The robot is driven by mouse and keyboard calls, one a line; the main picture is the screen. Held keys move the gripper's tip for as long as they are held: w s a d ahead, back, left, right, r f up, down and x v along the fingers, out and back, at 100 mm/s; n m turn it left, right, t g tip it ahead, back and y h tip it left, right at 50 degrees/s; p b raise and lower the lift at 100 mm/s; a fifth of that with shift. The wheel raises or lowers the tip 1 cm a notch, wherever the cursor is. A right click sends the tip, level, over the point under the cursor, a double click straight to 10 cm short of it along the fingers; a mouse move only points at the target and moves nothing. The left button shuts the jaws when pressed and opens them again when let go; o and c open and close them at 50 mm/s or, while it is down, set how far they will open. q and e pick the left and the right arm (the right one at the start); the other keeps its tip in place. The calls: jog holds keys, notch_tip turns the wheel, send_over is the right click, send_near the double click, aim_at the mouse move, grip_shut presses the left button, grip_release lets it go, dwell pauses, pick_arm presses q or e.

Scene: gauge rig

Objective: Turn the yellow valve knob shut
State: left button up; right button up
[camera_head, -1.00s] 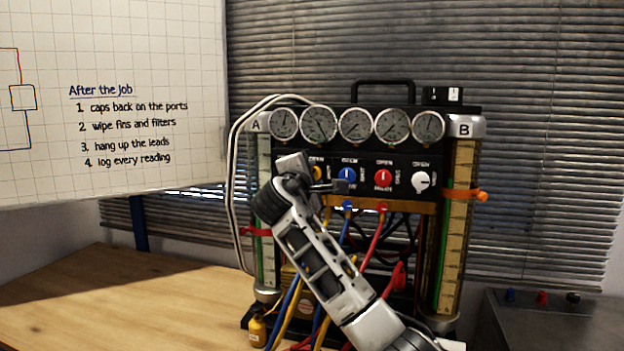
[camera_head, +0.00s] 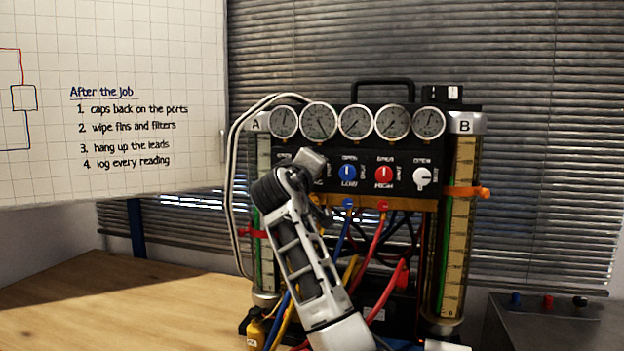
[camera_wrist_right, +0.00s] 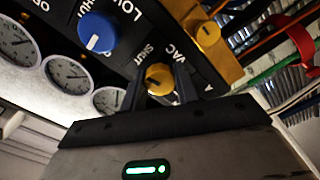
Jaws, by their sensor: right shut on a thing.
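The yellow valve knob (camera_wrist_right: 158,78) is in the right wrist view, on the black panel of the gauge rig beside the words SHUT and VAC. My right gripper (camera_wrist_right: 159,84) has a dark finger on each side of the knob and is shut on it. The knob has a dark mark on its face. In the head view my right wrist and gripper (camera_head: 300,170) cover the knob. My left gripper is not in view.
Blue (camera_head: 348,173), red (camera_head: 383,173) and white (camera_head: 421,176) knobs sit to the right on the same panel, below several round gauges. Coloured hoses hang below. A small yellow bottle (camera_head: 256,331) stands by the rig's left foot. The wooden table (camera_head: 130,305) is clear at left.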

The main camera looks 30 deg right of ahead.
jog(key=shift+f+m+b, duration=0.2)
jog(key=shift+m+b, duration=0.1)
jog(key=shift+m, duration=0.9)
jog(key=shift+r, duration=0.1)
jog(key=o, duration=1)
jog(key=shift+c, duration=0.2)
jog(key=shift+s+a, duration=0.1)
jog(key=shift+a, duration=0.05)
